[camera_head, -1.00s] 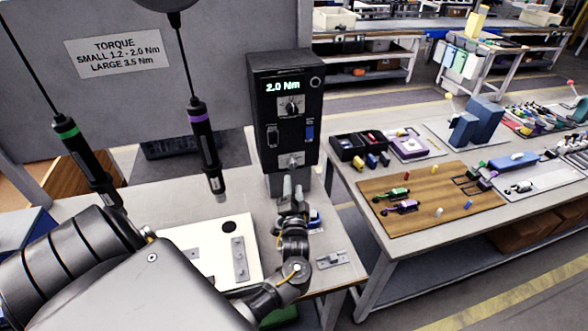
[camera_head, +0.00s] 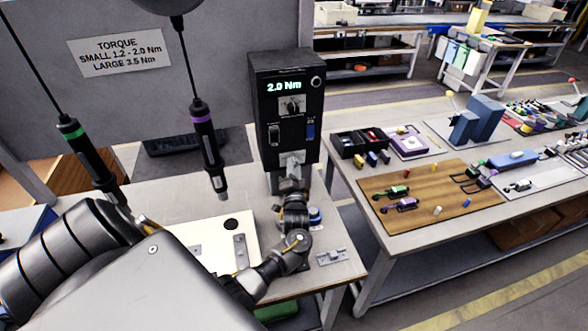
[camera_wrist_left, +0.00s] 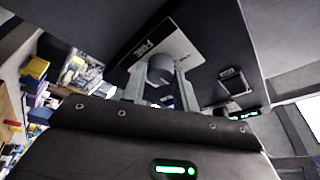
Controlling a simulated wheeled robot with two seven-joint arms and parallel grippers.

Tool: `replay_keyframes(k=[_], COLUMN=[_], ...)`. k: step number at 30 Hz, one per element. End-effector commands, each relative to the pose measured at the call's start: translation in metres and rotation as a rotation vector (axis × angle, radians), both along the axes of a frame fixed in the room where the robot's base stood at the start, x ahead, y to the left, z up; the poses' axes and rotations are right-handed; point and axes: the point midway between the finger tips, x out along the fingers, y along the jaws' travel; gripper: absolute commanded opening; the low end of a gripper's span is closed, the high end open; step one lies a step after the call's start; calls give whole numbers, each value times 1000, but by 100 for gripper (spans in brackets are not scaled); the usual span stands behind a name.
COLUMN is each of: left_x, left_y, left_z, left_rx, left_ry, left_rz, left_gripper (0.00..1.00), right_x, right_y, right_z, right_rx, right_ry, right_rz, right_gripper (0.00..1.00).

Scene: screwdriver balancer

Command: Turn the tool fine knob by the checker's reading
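The black checker (camera_head: 263,110) stands at the back of the bench. Its lit display (camera_head: 284,86) reads 2.0 Nm. A light plate (camera_head: 294,158) low on its front is marked FINE in the left wrist view (camera_wrist_left: 180,48). There, a grey round knob (camera_wrist_left: 160,68) stands out from the plate. My left gripper (camera_head: 290,180) is at this plate, its fingers apart with the knob between their tips in the wrist view (camera_wrist_left: 161,84). Whether they touch the knob is unclear. In the head view the gripper hides the knob. My right gripper is not in view.
Two hanging screwdrivers, one green-banded (camera_head: 88,155) and one purple-banded (camera_head: 207,148), are left of the checker. A torque sign (camera_head: 120,53) is on the panel. A white board (camera_head: 213,258) and a small metal bracket (camera_head: 331,257) lie on the bench near my left arm.

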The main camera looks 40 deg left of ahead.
Motion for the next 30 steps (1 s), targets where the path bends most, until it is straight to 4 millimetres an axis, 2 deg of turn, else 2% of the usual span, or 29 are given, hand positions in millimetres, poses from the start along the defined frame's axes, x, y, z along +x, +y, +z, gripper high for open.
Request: replay_keyframes(k=[1,4,13,30], left_x=[0,0,0,2], left_y=[0,0,-1,-1], left_z=[0,0,-3,-5], left_rx=[0,0,-29,-232], left_ry=[0,0,-42,-336], left_rz=[0,0,0,2], left_gripper=[20,7,7,7], right_x=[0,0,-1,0], right_y=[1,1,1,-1], right_z=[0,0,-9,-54], right_rx=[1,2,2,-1], right_ry=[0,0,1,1], right_rz=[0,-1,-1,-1], right_gripper=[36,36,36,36])
